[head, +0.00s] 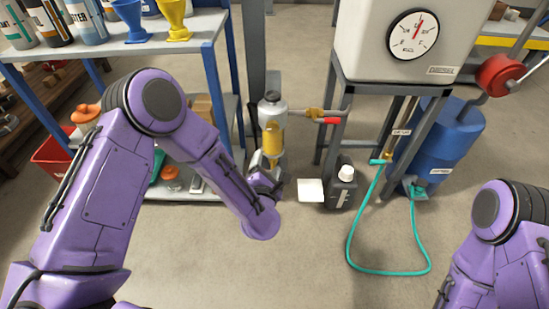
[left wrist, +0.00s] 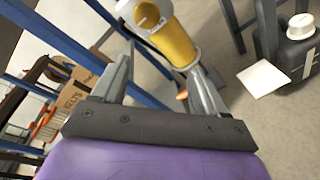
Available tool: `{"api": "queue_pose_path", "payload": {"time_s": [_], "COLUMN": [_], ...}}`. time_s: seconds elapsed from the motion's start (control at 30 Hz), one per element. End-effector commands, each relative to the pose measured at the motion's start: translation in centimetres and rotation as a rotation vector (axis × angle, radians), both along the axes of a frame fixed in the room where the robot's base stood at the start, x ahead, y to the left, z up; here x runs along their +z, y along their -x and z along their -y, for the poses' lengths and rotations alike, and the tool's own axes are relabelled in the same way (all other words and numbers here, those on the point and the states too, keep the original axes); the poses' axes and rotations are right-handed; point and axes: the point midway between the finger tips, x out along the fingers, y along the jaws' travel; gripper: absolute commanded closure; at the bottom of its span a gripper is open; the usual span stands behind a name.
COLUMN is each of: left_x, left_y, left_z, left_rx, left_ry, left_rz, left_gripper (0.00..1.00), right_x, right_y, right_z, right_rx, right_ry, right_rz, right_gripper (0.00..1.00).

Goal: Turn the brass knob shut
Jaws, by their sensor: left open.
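A filter unit (head: 272,125) with a pale head and a yellow bowl hangs on a post at the middle of the head view. The yellow bowl also shows in the left wrist view (left wrist: 178,42). A small copper-coloured piece (left wrist: 182,95) shows below the bowl, beside the right-hand finger; it may be the brass knob, but most of it is hidden. My left gripper (left wrist: 160,65) is open just below the bowl, its fingers spread and nothing clearly held between them. In the head view my left gripper (head: 266,178) is partly hidden by its wrist. My right gripper is out of view.
A pipe with a red-handled valve (head: 328,120) runs right from the filter to the tank stand. A black jug (head: 341,188) and white pad (head: 311,190) are on the floor. A teal hose (head: 350,250) loops right. Blue-framed shelves (head: 205,50) stand left.

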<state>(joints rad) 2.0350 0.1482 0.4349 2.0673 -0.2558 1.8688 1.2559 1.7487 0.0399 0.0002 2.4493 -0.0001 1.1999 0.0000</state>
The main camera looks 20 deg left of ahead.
Motion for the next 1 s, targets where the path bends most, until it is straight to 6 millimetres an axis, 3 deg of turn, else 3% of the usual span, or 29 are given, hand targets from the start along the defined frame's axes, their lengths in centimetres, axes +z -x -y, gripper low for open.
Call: {"api": "queue_pose_path", "payload": {"time_s": [0.03, 0.1, 0.33, 0.7, 1.0], "left_x": [-0.8, 0.6, 2.4, 2.2, 2.3], "left_y": [-1.3, -2.3, -4.9, -12.0, -13.1], "left_z": [0.3, 0.7, 0.3, -1.8, -2.1], "left_rx": [0.034, 0.064, 0.09, 0.087, 0.085], "left_ry": [0.108, 0.234, 0.34, 0.335, 0.333], "left_rz": [0.088, 0.18, 0.256, 0.249, 0.247], "left_gripper": [0.27, 0.27, 0.27, 0.27, 0.27], "right_x": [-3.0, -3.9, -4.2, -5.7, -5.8], "right_y": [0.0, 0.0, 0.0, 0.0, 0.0], "right_z": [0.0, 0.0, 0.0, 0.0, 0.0], "right_rx": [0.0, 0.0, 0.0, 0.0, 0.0], "right_ry": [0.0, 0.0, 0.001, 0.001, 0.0], "right_rz": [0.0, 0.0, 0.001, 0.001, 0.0], "right_gripper": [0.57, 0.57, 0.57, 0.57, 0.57]}}
